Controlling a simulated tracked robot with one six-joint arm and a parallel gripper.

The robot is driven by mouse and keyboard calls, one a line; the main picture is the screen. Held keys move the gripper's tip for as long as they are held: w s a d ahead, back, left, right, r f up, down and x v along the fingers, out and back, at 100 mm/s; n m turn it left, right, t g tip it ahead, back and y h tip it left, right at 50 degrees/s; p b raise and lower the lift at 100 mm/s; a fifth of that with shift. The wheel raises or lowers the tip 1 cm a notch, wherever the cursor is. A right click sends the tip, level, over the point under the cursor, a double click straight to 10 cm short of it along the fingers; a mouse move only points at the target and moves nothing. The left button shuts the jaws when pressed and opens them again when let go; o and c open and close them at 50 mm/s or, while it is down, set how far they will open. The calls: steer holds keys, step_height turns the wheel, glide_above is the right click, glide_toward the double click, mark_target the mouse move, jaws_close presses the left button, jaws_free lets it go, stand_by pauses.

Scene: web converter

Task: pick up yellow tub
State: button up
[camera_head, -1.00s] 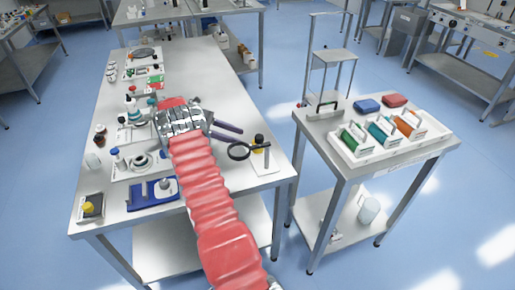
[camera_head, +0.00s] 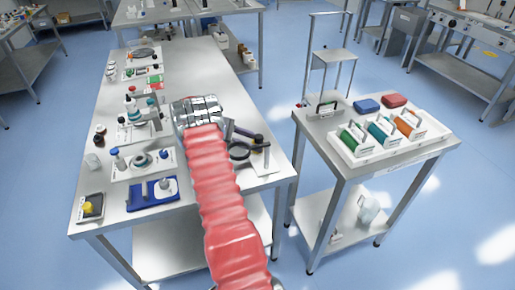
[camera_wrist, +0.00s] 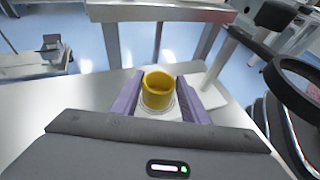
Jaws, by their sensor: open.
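The yellow tub (camera_wrist: 158,88) stands upright in the wrist view, with its round open rim towards the camera. A pale round base or ring shows under it. My gripper (camera_wrist: 161,97) is open, with one purple finger left of the tub and one right of it. I cannot tell whether either finger touches it. In the head view my gripper (camera_head: 244,133) is over the right edge of the long table, beside the magnifier, and the tub is hidden there.
A magnifier with a dark ring (camera_head: 240,151) is close to my gripper; the ring (camera_wrist: 299,85) fills the wrist view's right side. The long table (camera_head: 222,75) holds bottles and a blue fixture (camera_head: 152,194). A side table (camera_head: 325,150) carries coloured spools.

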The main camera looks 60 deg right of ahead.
steer(key=shift+x, duration=2.6)
steer(key=shift+w, duration=0.1)
steer(key=c, duration=0.8)
steer(key=shift+o, duration=0.2)
steer(key=shift+r, duration=0.15)
step_height(320, 180, up, 10)
